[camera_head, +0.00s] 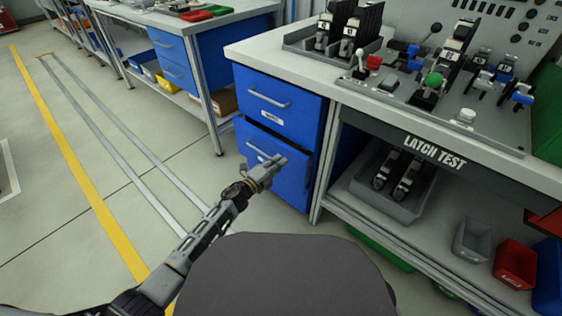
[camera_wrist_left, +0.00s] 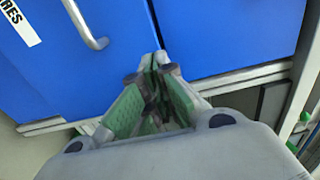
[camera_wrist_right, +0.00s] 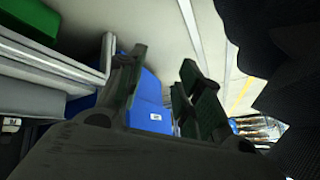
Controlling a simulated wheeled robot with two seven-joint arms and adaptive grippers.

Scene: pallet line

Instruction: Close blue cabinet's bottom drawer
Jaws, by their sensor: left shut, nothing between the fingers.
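The blue cabinet (camera_head: 322,110) stands under the near workbench. Its top drawer (camera_head: 266,84) has a metal handle and a label and looks closed. Its bottom drawer (camera_head: 291,192) sits below; how far it stands out is hard to tell. My left gripper (camera_head: 279,163) is shut and empty, in front of the bottom drawer, hiding part of its handle. In the left wrist view the shut fingers (camera_wrist_left: 158,66) point at blue fronts near a seam; contact cannot be told. My right gripper (camera_wrist_right: 165,62) is open and empty, with blue fronts visible beyond it.
The workbench top (camera_head: 262,50) carries latch parts and levers. A grey bin (camera_head: 369,190) and a red bin (camera_head: 514,262) sit on the shelf to the right. Another bench with blue drawers (camera_head: 172,46) stands behind left. The floor at left is clear.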

